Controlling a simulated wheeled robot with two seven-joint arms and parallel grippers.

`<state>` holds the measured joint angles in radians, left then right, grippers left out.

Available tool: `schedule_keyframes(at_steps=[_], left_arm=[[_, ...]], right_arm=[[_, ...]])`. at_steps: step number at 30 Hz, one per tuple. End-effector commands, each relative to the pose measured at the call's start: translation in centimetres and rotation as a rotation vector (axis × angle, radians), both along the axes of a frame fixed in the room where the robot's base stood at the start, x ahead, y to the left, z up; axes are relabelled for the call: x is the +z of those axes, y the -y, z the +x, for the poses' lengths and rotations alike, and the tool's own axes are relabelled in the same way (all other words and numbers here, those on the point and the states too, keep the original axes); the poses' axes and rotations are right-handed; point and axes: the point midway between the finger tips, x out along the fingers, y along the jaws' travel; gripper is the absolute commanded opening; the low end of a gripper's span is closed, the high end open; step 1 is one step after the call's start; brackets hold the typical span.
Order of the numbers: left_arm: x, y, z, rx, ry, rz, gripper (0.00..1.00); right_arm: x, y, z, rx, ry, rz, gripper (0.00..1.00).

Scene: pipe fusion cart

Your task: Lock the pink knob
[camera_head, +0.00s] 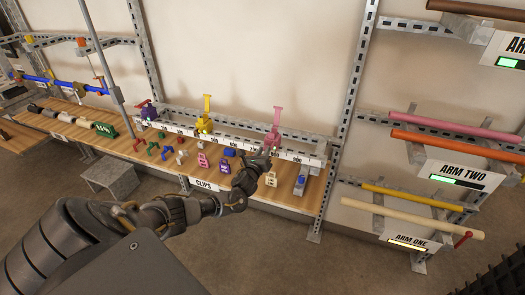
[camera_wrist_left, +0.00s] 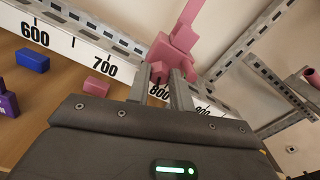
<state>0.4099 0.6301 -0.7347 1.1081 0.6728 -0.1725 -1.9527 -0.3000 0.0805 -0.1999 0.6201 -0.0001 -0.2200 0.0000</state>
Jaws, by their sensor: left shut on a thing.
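The pink knob (camera_head: 274,140) is the lower part of a pink clamp (camera_head: 276,118), which stands upright on the rail near the 800 mark. My left gripper (camera_head: 262,158) reaches in from the lower left to the foot of this clamp. In the left wrist view the pink knob (camera_wrist_left: 160,91) sits between the two fingers of my left gripper (camera_wrist_left: 162,88), and they are shut on it. The pink clamp (camera_wrist_left: 176,48) rises just beyond the fingertips. The fingers partly hide the knob. My right gripper is not in view.
A yellow clamp (camera_head: 206,116) and a purple clamp (camera_head: 149,112) stand left along the numbered rail (camera_head: 245,142). Several small coloured clips lie on the wooden shelf (camera_head: 160,150). Racks with pipes (camera_head: 455,130) stand at the right. The floor in front is open.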

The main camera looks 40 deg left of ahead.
Motion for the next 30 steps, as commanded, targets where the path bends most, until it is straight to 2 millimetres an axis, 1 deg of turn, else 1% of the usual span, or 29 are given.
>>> schedule_keyframes(at_steps=[6,12,29,30], left_arm=[[-0.01,0.05,-0.01,0.0,-0.045,0.119,0.0],[-0.08,0.07,-0.03,0.0,-0.067,0.182,0.0],[-0.2,0.11,-0.05,0.0,-0.078,0.211,0.0],[-0.2,0.11,-0.05,0.0,-0.078,0.211,0.23]], right_arm=[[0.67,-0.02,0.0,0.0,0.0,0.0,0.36],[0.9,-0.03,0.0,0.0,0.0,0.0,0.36],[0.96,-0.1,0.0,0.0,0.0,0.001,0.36],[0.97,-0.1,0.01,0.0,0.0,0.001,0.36]])
